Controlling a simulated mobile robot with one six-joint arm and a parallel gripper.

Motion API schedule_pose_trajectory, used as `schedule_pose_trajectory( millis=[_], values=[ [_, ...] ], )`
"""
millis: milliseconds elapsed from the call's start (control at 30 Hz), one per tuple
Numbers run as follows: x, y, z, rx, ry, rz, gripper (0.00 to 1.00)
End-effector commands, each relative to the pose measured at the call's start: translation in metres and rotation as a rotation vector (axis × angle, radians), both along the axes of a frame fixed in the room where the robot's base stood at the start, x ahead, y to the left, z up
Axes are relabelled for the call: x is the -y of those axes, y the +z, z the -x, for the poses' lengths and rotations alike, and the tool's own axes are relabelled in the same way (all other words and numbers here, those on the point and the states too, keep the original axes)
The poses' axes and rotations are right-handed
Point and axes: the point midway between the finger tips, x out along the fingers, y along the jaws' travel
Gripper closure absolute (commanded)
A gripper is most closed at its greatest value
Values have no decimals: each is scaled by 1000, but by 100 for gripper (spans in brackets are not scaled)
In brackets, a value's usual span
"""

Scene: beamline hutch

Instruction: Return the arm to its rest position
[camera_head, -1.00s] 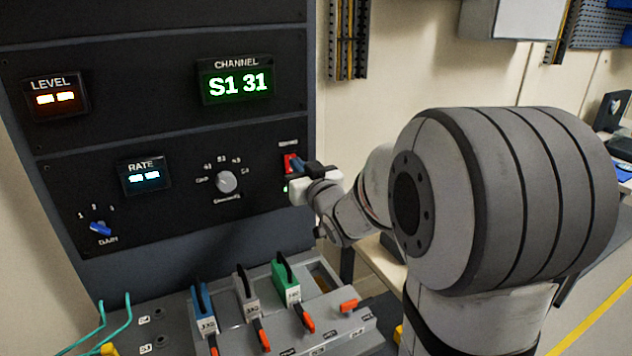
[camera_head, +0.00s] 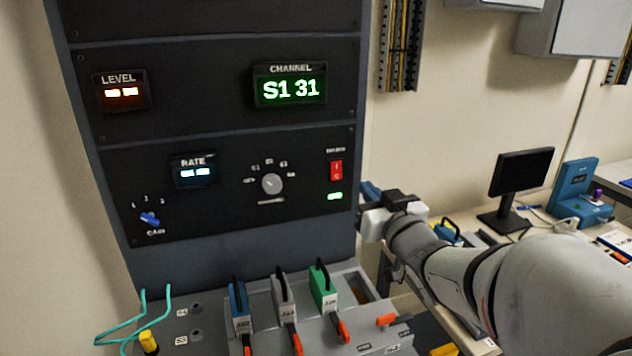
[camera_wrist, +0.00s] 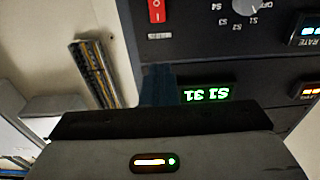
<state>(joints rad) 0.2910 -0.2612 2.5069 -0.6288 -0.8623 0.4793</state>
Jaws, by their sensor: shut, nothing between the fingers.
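My gripper (camera_head: 370,190) is at the right edge of the black instrument rack (camera_head: 220,225), beside and a little below the red rocker switch (camera_head: 336,170). Its blue fingers are shut and hold nothing. My arm stretches from the lower right of the head view to the gripper. In the wrist view the shut blue fingers (camera_wrist: 158,85) lie in front of the rack, which appears upside down. The red switch (camera_wrist: 156,10) is at the top there, apart from the fingers.
Below the rack, a grey bench panel (camera_head: 200,345) carries blue, grey and green modules with orange levers. The channel display (camera_head: 290,90) reads S1 31. To the right, a worktable holds a monitor (camera_head: 524,180) and a blue device (camera_head: 574,190). A cable tray (camera_head: 402,45) hangs on the wall.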

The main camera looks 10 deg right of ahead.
Motion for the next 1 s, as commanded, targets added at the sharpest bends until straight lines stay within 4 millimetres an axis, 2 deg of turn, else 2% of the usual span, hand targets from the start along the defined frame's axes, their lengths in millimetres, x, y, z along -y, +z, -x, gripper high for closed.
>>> schedule_pose_trajectory(
  millis=[267,400,533,667,767,900,1000],
  values=[
    [2,-4,-1,-27,-22,7,100],
    [12,-27,1,-172,-124,36,100],
    [21,-58,15,-375,-222,65,100],
    [23,-90,40,-595,-283,85,100],
    [17,-114,67,-774,-297,95,100],
    [1,-140,112,-1027,-273,109,100],
    [-12,-152,144,-1183,-233,116,100]
  ],
)
